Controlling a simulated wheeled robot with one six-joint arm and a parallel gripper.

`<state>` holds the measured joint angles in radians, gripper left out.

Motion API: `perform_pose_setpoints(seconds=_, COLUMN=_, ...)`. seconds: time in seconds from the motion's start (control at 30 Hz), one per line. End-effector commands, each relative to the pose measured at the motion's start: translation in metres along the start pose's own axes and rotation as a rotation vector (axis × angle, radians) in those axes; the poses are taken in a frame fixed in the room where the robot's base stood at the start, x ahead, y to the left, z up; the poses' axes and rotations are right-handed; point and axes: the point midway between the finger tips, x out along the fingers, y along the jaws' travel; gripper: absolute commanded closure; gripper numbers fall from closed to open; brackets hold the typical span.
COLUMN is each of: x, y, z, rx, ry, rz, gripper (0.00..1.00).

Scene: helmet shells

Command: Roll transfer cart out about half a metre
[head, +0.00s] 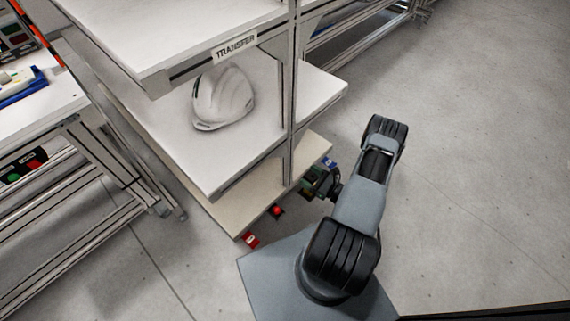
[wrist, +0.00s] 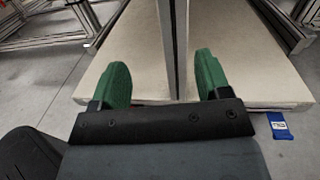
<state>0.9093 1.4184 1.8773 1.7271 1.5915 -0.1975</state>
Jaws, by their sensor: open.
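The transfer cart (head: 236,45), labelled TRANSFER, is a metal-framed rack with white upper shelves and a beige bottom shelf (head: 229,211). A white helmet shell (head: 222,97) rests on its middle shelf. My gripper (head: 314,182) is low at the cart's near right side, partly hidden by my arm. In the wrist view, my gripper (wrist: 153,82) is open, its green fingers spread. The cart's upright post (wrist: 175,45) shows between the fingers, closer to the right one. I cannot tell whether the post is within their reach; neither finger visibly touches it.
A workbench (head: 70,110) with a metal frame stands left of the cart. Small red parts (head: 277,211) and a blue tag (wrist: 280,126) show at the cart's bottom edge. Open concrete floor (head: 470,150) lies to the right.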

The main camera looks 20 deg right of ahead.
Motion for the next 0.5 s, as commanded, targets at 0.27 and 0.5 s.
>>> perform_pose_setpoints(seconds=0.27, x=-0.004, y=-0.004, z=-0.035, rx=0.044, ry=-0.001, rz=-0.115, gripper=0.30)
perform_pose_setpoints(seconds=0.5, x=0.039, y=-0.008, z=-0.035, rx=0.044, ry=-0.002, rz=-0.115, gripper=0.30)
